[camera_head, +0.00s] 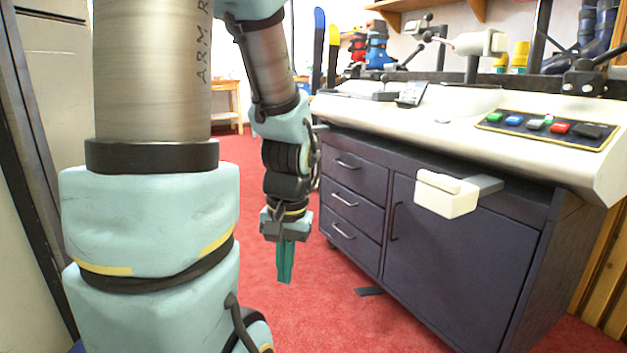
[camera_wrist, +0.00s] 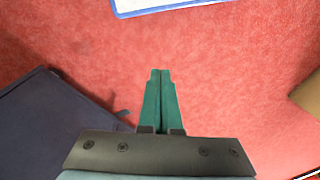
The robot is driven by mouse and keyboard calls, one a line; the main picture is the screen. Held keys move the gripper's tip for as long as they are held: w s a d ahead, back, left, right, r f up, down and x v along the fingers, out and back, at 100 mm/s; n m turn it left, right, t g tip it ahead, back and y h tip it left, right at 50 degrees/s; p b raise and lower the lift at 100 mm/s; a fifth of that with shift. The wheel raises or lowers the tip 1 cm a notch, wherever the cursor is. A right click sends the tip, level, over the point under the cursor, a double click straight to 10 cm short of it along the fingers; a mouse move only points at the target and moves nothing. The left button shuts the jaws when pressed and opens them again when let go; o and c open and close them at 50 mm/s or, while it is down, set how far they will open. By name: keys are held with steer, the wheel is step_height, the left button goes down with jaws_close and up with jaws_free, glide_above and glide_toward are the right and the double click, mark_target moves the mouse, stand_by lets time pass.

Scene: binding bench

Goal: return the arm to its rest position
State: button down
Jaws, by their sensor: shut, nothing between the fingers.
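My gripper (camera_head: 285,279) hangs pointing down in the head view, over the red carpet and just left of the dark drawer cabinet. Its teal fingers are together with nothing between them. In the wrist view the shut fingers (camera_wrist: 160,74) point away over bare red carpet. My arm is bent, with the forearm coming down from the top of the head view.
The dark cabinet (camera_head: 455,262) stands right of my gripper, under a white bench (camera_head: 420,120) with a button panel (camera_head: 545,127). A white box-like part (camera_head: 446,195) juts from its front. A blue-edged white item (camera_wrist: 165,4) shows in the wrist view. Open carpet (camera_head: 320,315) lies below.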

step_height(320, 180, up, 39)
steer(key=w+a+n+t+h+p, duration=0.1)
steer(key=w+p, duration=0.1)
steer(key=p, duration=3.6)
steer(key=shift+a+r+n, duration=0.15)
steer(key=shift+a+n, duration=0.05)
steer(key=shift+n, duration=0.1)
